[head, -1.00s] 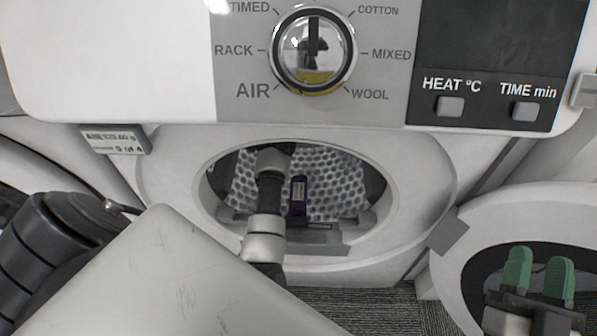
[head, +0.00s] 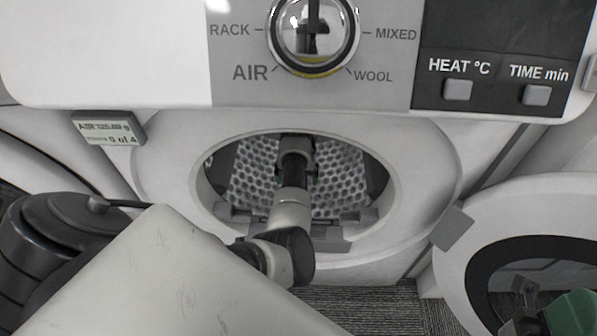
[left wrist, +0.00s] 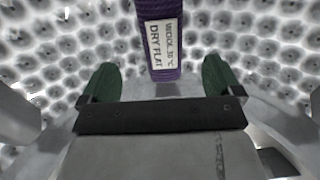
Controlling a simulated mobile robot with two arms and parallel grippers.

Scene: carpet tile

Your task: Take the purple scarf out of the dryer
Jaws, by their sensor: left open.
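The purple scarf (left wrist: 160,38) is folded into a narrow strip with a white care label, and lies against the perforated drum in the left wrist view. My left gripper (left wrist: 160,80) is open, its green fingers apart on either side of the scarf's near end, not closed on it. In the head view my left arm reaches through the round opening of the dryer (head: 424,190) and hides the scarf. My right gripper (head: 548,312) is at the lower right, partly cut off, with one green finger clear; its opening is unclear.
The dryer's round door (head: 548,200) stands open at the right, close to my right gripper. The control panel with its dial (head: 313,35) overhangs the opening. A small label display (head: 108,128) is at the upper left of the opening. Carpet (head: 370,305) shows below.

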